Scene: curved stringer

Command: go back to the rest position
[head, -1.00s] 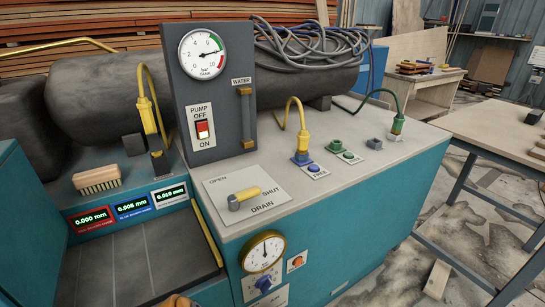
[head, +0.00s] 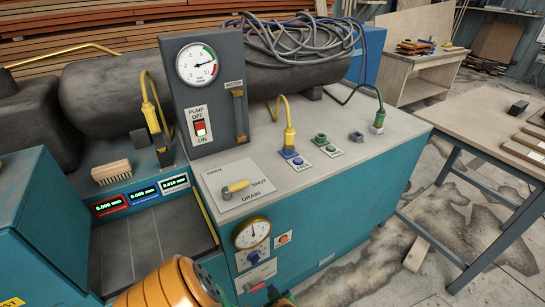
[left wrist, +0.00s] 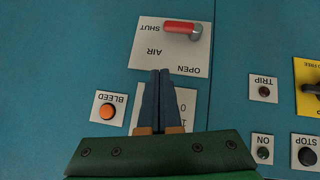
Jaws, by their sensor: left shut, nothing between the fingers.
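My left gripper (left wrist: 160,73) shows in the left wrist view with its two dark fingers shut together and nothing between them. The fingers stand in front of a teal panel, over part of a white label plate whose print they partly hide. A red AIR lever (left wrist: 180,27) lies beyond the fingertips, towards the SHUT mark. An orange BLEED button (left wrist: 107,111) is left of the fingers. In the head view my orange and black left arm link comes up at the bottom edge. My right gripper is in neither view.
The teal bench (head: 405,135) carries a gauge panel (head: 195,100) with a pump switch, a yellow DRAIN lever (head: 237,186) and cable plugs. A round gauge (head: 252,233) is on its front.

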